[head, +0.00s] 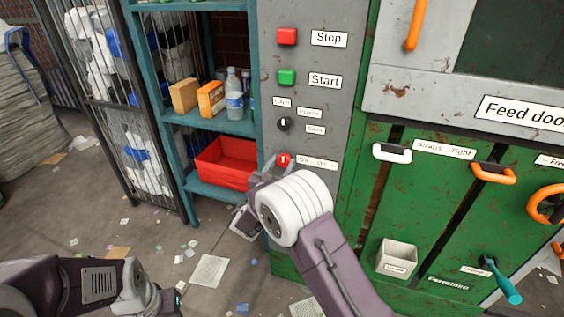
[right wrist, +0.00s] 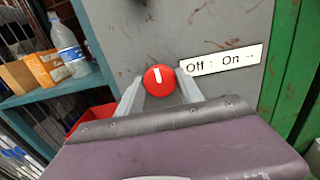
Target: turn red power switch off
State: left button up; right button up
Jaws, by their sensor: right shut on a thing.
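The red power switch (head: 283,160) is a round red knob with a white mark, low on the grey control panel. Its label (head: 317,163) reads "Off : On" and sits to its right. In the right wrist view the knob (right wrist: 159,80) lies between my two fingertips, with its white mark near upright, tilted slightly left. My right gripper (right wrist: 160,84) is shut on the knob; in the head view its fingers (head: 274,163) reach the switch from below left. My left arm shows at the bottom left of the head view, but its gripper is not in view.
Above the switch are a black selector knob (head: 284,124), a green Start button (head: 287,77) and a red Stop button (head: 287,36). Left stands a teal shelf (head: 203,123) with a red bin (head: 226,162), boxes and a bottle (head: 234,92). A green machine (head: 448,222) is at right.

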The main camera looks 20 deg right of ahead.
jog(key=shift+f, duration=0.1)
dwell(0.4)
jog(key=o, duration=1.4)
jog(key=shift+s+a, duration=0.1)
jog(key=p+v, duration=0.1)
jog(key=v, duration=0.7)
jog(key=shift+s+a+p, duration=0.25)
jog(key=shift+s+p, duration=0.05)
jog(key=shift+p, duration=0.1)
